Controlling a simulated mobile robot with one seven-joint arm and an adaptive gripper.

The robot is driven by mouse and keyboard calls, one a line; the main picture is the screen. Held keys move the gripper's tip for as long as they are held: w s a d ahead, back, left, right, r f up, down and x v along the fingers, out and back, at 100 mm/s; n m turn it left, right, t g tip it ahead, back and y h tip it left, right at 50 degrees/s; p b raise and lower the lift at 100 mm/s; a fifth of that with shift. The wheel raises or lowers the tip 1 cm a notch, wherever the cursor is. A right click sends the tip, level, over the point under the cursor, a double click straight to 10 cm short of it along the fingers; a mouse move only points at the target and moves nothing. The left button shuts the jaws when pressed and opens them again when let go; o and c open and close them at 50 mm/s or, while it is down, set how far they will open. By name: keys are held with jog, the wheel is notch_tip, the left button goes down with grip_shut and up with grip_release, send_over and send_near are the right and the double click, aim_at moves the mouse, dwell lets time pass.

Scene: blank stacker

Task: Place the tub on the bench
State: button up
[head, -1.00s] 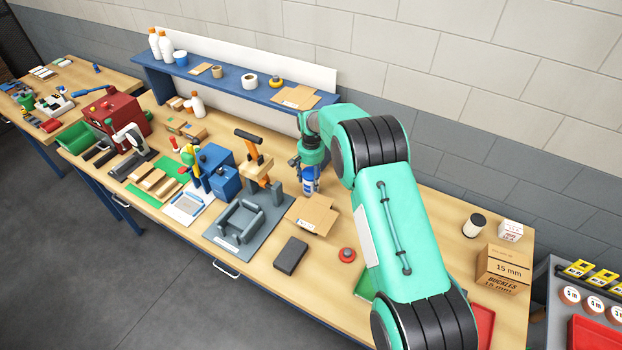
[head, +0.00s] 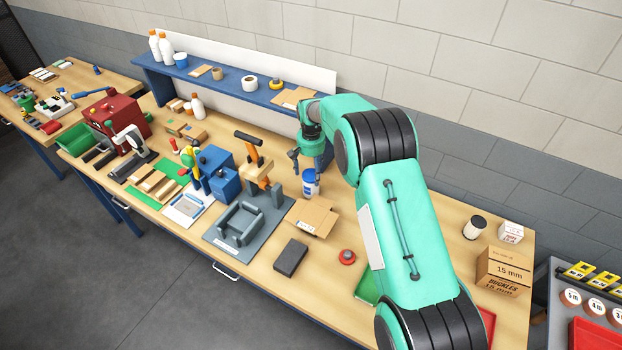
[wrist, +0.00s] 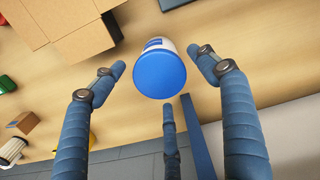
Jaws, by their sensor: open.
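The tub (head: 310,183) is white and blue with a blue lid. It stands upright on the wooden bench (head: 395,205), to the right of the wooden stand with the orange-handled tool. In the wrist view the tub's blue lid (wrist: 160,74) lies between and just beyond my spread fingers. My gripper (wrist: 163,62) is open, with a finger on each side and no visible grip on the tub. In the head view my gripper (head: 301,160) is just above the tub, partly hidden by my arm.
A blue shelf (head: 220,82) with tape rolls and bottles runs behind. A grey fixture (head: 245,222), a dark block (head: 290,257) and a red button (head: 346,257) lie nearer the front edge.

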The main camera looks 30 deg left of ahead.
jog(key=shift+r, duration=3.6)
